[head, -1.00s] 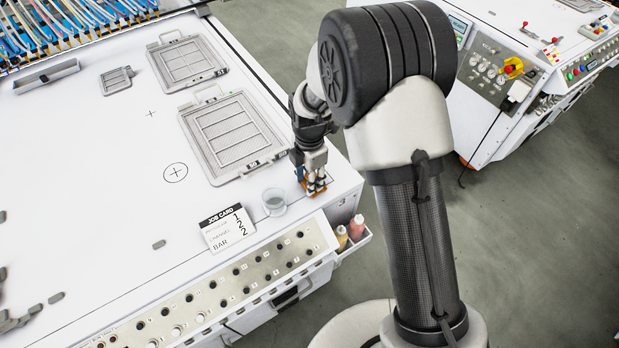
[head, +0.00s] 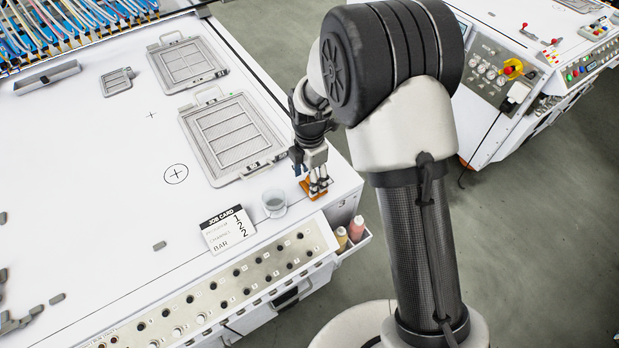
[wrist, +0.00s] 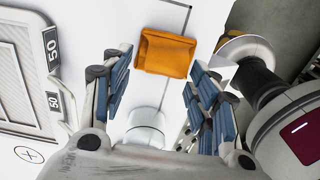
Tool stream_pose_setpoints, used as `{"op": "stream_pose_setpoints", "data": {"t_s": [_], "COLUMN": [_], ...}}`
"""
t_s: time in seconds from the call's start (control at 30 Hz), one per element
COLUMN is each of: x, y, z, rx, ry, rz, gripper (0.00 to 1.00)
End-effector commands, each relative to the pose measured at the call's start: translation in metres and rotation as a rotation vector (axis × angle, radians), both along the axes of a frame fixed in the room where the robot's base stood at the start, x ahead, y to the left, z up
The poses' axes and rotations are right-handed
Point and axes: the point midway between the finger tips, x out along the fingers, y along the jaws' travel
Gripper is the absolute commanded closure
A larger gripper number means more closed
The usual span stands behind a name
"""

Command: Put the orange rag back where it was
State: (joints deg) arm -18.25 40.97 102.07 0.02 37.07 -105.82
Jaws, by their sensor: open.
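The orange rag (wrist: 165,53) lies folded and flat on the white table, near its right edge. In the head view the rag (head: 309,192) shows only in part beneath my gripper (head: 318,188). In the wrist view my gripper (wrist: 158,85) is open, its two blue-padded fingers wide apart with the rag beyond and between their tips. The fingers do not grip the rag. I cannot tell whether a fingertip touches it.
A clear cup (head: 274,203) stands just left of the rag, with the job card (head: 228,229) further left. A framed tray (head: 232,137) lies behind them. Bottles (head: 356,227) sit in a side holder. The table edge is close on the right.

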Motion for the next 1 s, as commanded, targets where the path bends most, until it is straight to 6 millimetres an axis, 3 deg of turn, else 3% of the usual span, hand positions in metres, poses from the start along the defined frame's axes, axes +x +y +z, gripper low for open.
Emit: {"op": "stream_pose_setpoints", "data": {"t_s": [0.1, 0.33, 0.5, 0.83, 0.93, 1.0], "x": [0.001, 0.001, 0.001, 0.0, -0.006, -0.015], "y": [0.0, 0.0, 0.0, -0.002, -0.012, -0.025], "z": [0.03, 0.078, 0.099, 0.111, 0.133, 0.159], "rx": [0.002, 0.002, 0.001, 0.002, 0.011, 0.022], "ry": [-0.006, -0.006, -0.003, -0.007, -0.029, -0.053], "rz": [0.0, 0.0, 0.0, -0.02, -0.119, -0.25], "gripper": [0.46, 0.46, 0.46, 0.46, 0.46, 0.46]}}
